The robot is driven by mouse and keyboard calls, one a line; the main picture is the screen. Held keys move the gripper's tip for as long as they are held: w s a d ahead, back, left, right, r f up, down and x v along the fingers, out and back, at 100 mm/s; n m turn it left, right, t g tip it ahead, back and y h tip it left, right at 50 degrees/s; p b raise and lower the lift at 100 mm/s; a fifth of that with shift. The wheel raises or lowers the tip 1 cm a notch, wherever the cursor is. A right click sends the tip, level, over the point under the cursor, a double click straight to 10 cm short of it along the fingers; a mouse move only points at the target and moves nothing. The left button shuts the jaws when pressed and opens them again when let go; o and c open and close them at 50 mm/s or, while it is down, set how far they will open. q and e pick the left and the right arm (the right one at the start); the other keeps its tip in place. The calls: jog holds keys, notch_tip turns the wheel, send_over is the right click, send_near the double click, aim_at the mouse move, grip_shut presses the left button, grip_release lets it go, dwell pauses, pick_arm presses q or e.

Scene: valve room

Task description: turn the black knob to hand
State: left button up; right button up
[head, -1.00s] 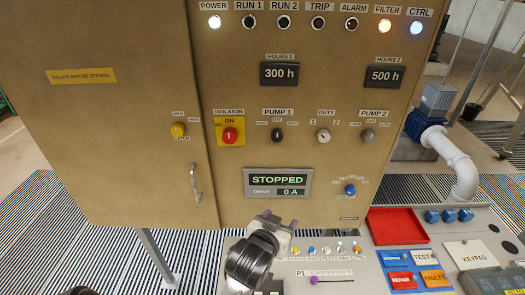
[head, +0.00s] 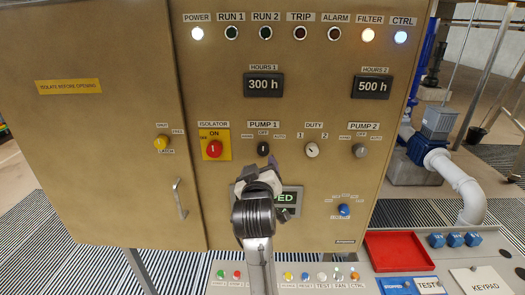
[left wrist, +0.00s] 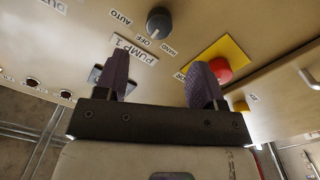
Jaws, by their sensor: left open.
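The black knob (head: 263,149) is on the cabinet front under the PUMP 1 label, with HAND, OFF and AUTO marked around it. Its pointer appears to be toward OFF. The knob also shows at the top of the left wrist view (left wrist: 159,20). My left gripper (head: 261,172) is open and empty, just below the knob in the head view. In the left wrist view its two purple-grey fingers (left wrist: 160,72) are spread, with the knob beyond them and apart from them. My right gripper is not in view.
The red isolator (head: 214,149) on its yellow plate is left of the knob. The white DUTY knob (head: 312,150) and grey PUMP 2 knob (head: 360,151) are to the right. My left arm partly covers the STOPPED display (head: 288,198). A desk with a red tray (head: 400,250) is below.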

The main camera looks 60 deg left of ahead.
aim_at(263, 152)
pick_arm(q)
jog(key=p+x, duration=0.1)
jog(key=x, duration=0.5)
jog(key=shift+w+a, duration=0.25)
jog(key=shift+a, duration=0.05)
jog(key=shift+p+x, duration=0.3)
jog(key=shift+x, duration=0.5)
jog(key=c, duration=0.9)
